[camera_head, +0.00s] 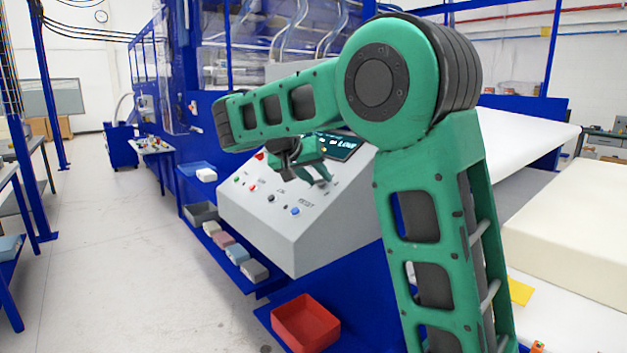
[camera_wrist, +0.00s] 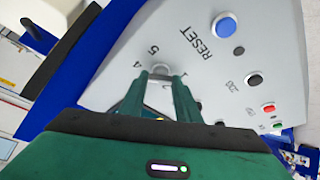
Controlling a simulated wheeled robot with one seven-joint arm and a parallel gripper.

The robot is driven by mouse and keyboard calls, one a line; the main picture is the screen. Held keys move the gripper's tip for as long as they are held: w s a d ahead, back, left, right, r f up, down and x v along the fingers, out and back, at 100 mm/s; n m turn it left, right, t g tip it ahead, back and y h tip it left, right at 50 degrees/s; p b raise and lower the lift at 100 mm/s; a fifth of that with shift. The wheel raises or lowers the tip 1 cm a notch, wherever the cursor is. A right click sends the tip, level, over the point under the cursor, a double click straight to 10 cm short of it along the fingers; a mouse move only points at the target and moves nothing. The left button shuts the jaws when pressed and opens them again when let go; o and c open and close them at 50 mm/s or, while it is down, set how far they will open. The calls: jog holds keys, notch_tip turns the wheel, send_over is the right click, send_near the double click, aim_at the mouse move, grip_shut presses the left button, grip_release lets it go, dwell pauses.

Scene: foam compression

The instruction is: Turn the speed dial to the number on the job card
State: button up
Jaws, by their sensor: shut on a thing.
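My gripper (camera_head: 321,179) reaches down onto the sloped grey control panel (camera_head: 262,221), just below its dark display. In the wrist view my gripper (camera_wrist: 161,84) is shut on the speed dial (camera_wrist: 160,79), with a finger on either side. Most of the dial is hidden by the fingers, and its pointer cannot be made out. The printed numbers 4 and 5 show beside and above the fingers, with other marks to their right partly covered. The display (camera_head: 343,145) shows lit text, too small to read surely. No job card number is legible.
A blue RESET button (camera_wrist: 226,27) lies close to the dial. Black, red and green buttons (camera_wrist: 268,107) sit further right in the wrist view. A red bin (camera_head: 305,323) stands below the panel, and a cream foam block (camera_head: 570,225) lies at the right. The left floor is clear.

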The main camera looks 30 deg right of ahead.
jog(key=shift+w+a+m, duration=0.1)
jog(key=shift+a+m, duration=0.1)
jog(key=shift+m, duration=0.4)
jog(key=shift+f, duration=0.1)
jog(key=o, duration=1)
jog(key=shift+o, duration=0.2)
jog(key=v, duration=1)
jog(key=shift+a+r, duration=0.2)
jog(key=shift+a, duration=0.2)
